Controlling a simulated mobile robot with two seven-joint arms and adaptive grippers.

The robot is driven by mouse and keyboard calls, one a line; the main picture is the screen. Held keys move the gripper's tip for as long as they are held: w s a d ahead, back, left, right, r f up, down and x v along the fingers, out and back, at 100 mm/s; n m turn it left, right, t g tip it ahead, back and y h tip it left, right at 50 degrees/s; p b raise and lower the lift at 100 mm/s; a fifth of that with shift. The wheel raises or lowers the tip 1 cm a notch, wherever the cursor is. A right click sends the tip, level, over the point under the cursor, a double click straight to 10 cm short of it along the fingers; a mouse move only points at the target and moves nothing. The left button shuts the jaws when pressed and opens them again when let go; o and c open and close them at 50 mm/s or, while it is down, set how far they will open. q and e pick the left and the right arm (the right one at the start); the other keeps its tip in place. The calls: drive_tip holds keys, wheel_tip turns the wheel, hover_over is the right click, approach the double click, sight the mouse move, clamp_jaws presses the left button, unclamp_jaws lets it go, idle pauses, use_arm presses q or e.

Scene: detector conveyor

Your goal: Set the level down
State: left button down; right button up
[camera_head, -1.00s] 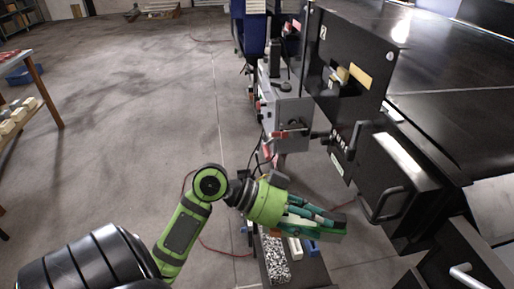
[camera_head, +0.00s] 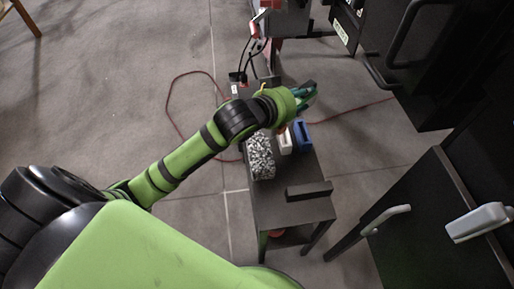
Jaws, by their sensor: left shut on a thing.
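My left gripper (camera_head: 306,95), with green-teal fingers, is shut beyond the far end of the small dark table. It holds the level, which is mostly hidden by the fingers and the green wrist, so its outline and tilt cannot be made out. The small dark table (camera_head: 280,209) stands below and nearer. My right gripper is not in view.
On the table are a speckled block (camera_head: 261,157), a white item (camera_head: 284,141), a blue item (camera_head: 303,136) and a dark bar (camera_head: 309,190). A black cabinet (camera_head: 425,60) stands at right. Red cable (camera_head: 172,92) lies on the floor.

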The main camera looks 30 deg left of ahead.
use_arm(q)
drive_tip(key=shift+n+y, duration=0.8)
drive_tip(key=f+b, duration=0.1)
drive_tip(key=w+f+b, duration=0.2)
drive_tip(key=f+b, duration=0.1)
drive_tip(key=shift+w+d, duration=0.15)
drive_tip(key=shift+d, duration=0.15)
drive_tip(key=shift+w+f, duration=0.2)
drive_tip(key=a+f+b, duration=0.1)
drive_tip(key=a+f, duration=0.2)
drive_tip(key=s+a+f+b, duration=0.1)
drive_tip(key=a+f, duration=0.2)
drive_tip(key=a, duration=0.1)
drive_tip(key=a+f+b, duration=0.1)
drive_tip(key=a+f, duration=0.3)
drive_tip(key=shift+s+a+b, duration=0.15)
drive_tip(key=shift+a+b, duration=0.05)
drive_tip(key=shift+b, duration=0.15)
drive_tip(key=shift+f, duration=0.45)
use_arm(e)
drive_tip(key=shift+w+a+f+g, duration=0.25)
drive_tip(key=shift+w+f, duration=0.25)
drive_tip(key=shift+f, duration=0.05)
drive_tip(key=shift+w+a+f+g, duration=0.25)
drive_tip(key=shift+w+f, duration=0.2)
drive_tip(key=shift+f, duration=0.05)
use_arm(q)
drive_tip(key=c, duration=0.7)
unclamp_jaws()
drive_tip(key=shift+c, duration=0.2)
